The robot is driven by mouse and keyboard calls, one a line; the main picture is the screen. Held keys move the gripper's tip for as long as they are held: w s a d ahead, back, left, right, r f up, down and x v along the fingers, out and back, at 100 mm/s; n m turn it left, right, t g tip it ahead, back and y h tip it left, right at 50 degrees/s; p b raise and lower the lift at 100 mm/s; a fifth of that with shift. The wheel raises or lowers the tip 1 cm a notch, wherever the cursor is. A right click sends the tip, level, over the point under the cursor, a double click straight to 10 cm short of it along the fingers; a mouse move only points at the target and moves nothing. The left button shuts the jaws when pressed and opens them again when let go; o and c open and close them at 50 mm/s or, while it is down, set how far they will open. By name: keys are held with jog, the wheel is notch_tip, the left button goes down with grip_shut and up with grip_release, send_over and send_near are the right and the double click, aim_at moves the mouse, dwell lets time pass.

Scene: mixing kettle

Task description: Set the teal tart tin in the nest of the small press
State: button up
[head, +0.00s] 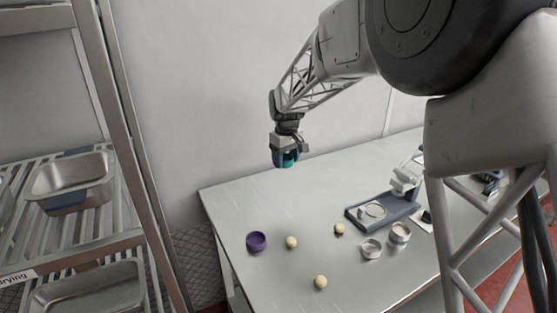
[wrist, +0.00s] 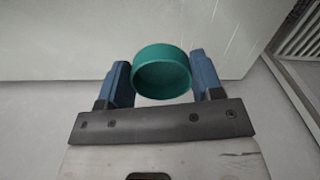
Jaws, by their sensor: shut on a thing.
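The teal tart tin (wrist: 162,58) is between the two blue fingers of my gripper (wrist: 162,82) in the wrist view. In the head view my gripper (head: 286,158) hangs in the air above the back left of the table, with a bit of the teal tin (head: 289,160) showing between its fingers. The gripper is shut on the tin. The small press (head: 386,211) stands on the table to the right, with a dark blue base and a round pale nest (head: 372,210). My gripper is well to the left of the press and higher.
A purple tin (head: 257,242) stands at the table's left, with several dough balls (head: 292,242) near it. Metal tins (head: 399,233) stand in front of the press. A metal rack (head: 125,140) with trays is at the left. The table (head: 270,200) is clear at the back left.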

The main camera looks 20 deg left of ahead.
jog(key=w+d+f+n, duration=0.2)
jog(key=d, duration=0.6)
jog(key=w+d+f+n, duration=0.1)
jog(key=d+n, duration=0.2)
jog(key=d, duration=0.5)
jog(key=n, duration=0.5)
send_near(377, 211)
jog(key=shift+w+d+r, duration=0.1)
jog(key=shift+f, duration=0.25)
jog(key=shift+f, duration=2.7)
jog(key=shift+f, duration=0.75)
jog(key=o, duration=1.2)
jog(key=shift+c, duration=0.2)
